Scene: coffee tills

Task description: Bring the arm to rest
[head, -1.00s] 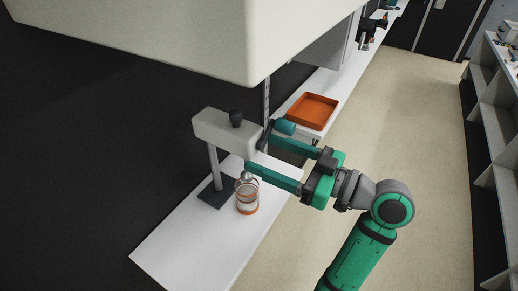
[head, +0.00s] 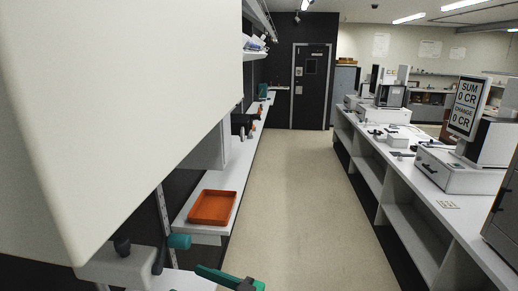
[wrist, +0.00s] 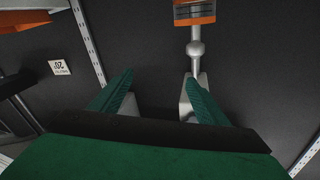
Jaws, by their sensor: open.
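My gripper (wrist: 159,73) is open in the wrist view, its two green fingers spread apart with no object held between them. Most of my arm is out of the head view. In the wrist view, an orange-banded, partly see-through container (wrist: 195,12) is cut off at the top, with a metal ball and stem below it. The right finger partly covers the stem's pale lower end.
A large pale cabinet (head: 120,110) fills the head view's left. An orange tray (head: 212,207) lies on the left white counter. The aisle floor (head: 290,190) is clear. A right counter holds tills and a display (head: 467,105). A small label (wrist: 59,67) shows in the wrist view.

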